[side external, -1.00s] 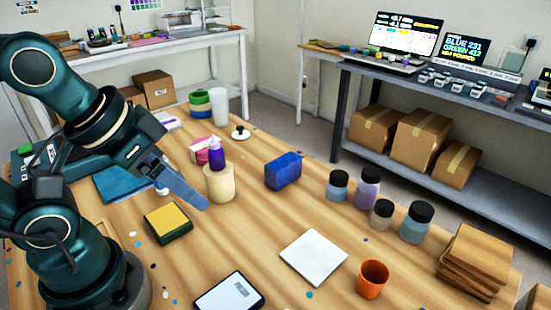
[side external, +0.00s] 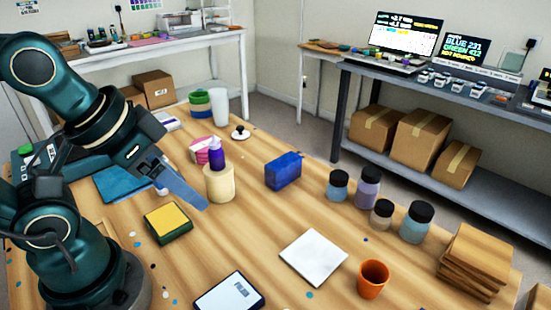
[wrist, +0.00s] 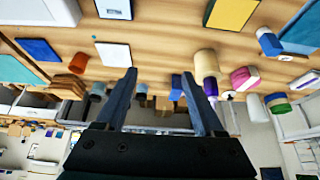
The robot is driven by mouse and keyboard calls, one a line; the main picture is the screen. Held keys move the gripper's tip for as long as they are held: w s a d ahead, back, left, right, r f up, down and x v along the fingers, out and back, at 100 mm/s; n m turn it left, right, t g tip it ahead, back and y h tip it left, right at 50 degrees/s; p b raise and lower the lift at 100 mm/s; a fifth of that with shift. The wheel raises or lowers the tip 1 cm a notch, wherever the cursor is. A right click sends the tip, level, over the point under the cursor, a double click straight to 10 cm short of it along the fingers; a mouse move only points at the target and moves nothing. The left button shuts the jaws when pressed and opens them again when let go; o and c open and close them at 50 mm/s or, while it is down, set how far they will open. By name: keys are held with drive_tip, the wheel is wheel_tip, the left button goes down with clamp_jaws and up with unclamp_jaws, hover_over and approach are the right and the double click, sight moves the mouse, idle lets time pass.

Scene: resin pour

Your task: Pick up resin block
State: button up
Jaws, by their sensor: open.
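The blue block (side external: 283,171), which looks like the resin block, stands on the wooden table right of the beige cylinder. In the wrist view a blue shape (wrist: 176,86), seemingly the same block, shows between the fingers, well beyond the tips and partly hidden near the right finger. My gripper (side external: 204,206) is open and empty. It hangs above the table, left of the block and apart from it. In the wrist view my gripper (wrist: 158,74) shows two spread fingers with nothing held between them.
Several dark-capped jars (side external: 368,189) stand right of the block. A white tile (side external: 313,256), an orange cup (side external: 373,279) and a yellow-topped pad (side external: 168,222) lie nearer. Table around the block's front is clear.

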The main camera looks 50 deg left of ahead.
drive_tip(key=shift+o, duration=0.3)
drive_tip(key=shift+o, duration=0.9)
